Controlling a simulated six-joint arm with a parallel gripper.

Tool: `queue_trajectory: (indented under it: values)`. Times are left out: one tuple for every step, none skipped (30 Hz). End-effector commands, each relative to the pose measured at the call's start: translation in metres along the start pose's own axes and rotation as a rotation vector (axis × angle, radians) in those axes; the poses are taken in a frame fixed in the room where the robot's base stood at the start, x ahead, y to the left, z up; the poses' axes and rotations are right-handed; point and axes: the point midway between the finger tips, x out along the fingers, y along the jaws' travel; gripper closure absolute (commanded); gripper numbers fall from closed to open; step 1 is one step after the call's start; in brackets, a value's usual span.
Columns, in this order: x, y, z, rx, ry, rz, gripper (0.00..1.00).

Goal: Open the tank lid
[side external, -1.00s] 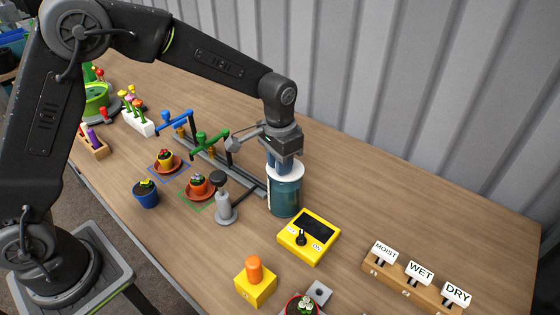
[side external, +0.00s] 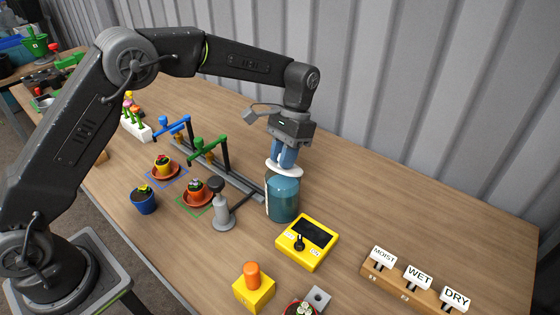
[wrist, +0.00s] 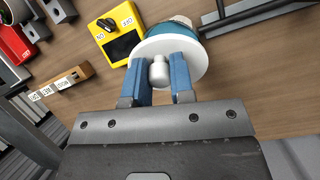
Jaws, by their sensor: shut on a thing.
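The tank (side external: 284,200) is a teal see-through cylinder standing on the wooden table. Its white round lid (side external: 284,170) is lifted and tilted above the rim, with the tank's top showing below it. My gripper (side external: 285,155) is over the tank, its blue fingers shut on the lid's knob. In the wrist view the white lid (wrist: 193,50) is held between the blue fingers by its pale knob (wrist: 159,72). Part of the teal tank (wrist: 158,30) shows behind the lid, mostly hidden.
A yellow box with a dial (side external: 307,242) stands right of the tank. A grey pump-like post (side external: 222,212) and a rail with green and blue spouts (side external: 210,148) stand to the left. A rack of labelled signs (side external: 412,282) is at the right. The table behind the tank is clear.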

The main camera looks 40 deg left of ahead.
Motion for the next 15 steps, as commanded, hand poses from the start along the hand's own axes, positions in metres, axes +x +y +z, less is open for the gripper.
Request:
queue_trajectory:
  values:
    - [-0.002,-0.001,-0.003,-0.002,-0.029,0.009,1.0]
    - [-0.003,-0.001,-0.004,-0.002,-0.05,0.015,1.0]
    - [-0.005,-0.001,-0.005,-0.002,-0.074,0.021,1.0]
    - [-0.005,-0.001,-0.005,-0.003,-0.092,0.025,1.0]
    - [-0.007,-0.002,-0.006,-0.003,-0.107,0.029,1.0]
    - [-0.008,-0.002,-0.007,-0.004,-0.129,0.035,1.0]
    - [-0.009,-0.002,-0.008,-0.004,-0.142,0.038,1.0]
    - [-0.009,-0.002,-0.008,-0.005,-0.157,0.042,1.0]
    - [-0.011,-0.002,-0.009,-0.005,-0.174,0.047,1.0]
    - [-0.011,-0.002,-0.009,-0.005,-0.186,0.05,1.0]
    - [-0.012,-0.002,-0.01,-0.006,-0.197,0.053,1.0]
    - [-0.013,-0.003,-0.011,-0.006,-0.211,0.057,1.0]
    - [-0.013,-0.003,-0.011,-0.006,-0.22,0.06,1.0]
    - [-0.014,-0.003,-0.011,-0.007,-0.228,0.062,1.0]
    - [-0.015,-0.003,-0.012,-0.007,-0.238,0.065,1.0]
